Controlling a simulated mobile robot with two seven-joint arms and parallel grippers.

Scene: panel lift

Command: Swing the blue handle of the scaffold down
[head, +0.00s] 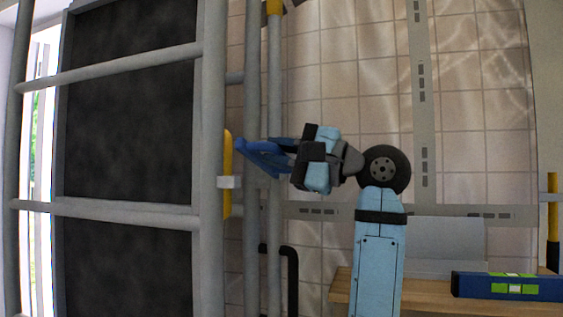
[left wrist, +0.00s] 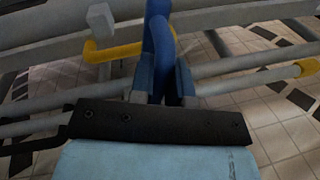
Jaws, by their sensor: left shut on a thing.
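The blue handle (head: 258,158) of the scaffold shows in the middle of the head view, beside a grey upright with a yellow part. My left gripper (head: 283,152) reaches it from the right and is shut on it. In the left wrist view the blue handle (left wrist: 158,35) runs between the two fingers of my left gripper (left wrist: 164,82). The fingers hide part of the handle. The grey scaffold (head: 212,130) fills the left of the head view with its tubes. My right gripper is not in view.
A dark panel (head: 128,130) stands behind the scaffold tubes. A wooden shelf (head: 341,291) at the lower right carries a blue spirit level (head: 470,285). A black bent pipe (head: 293,275) is near the lower middle. A tiled wall (head: 480,120) is behind.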

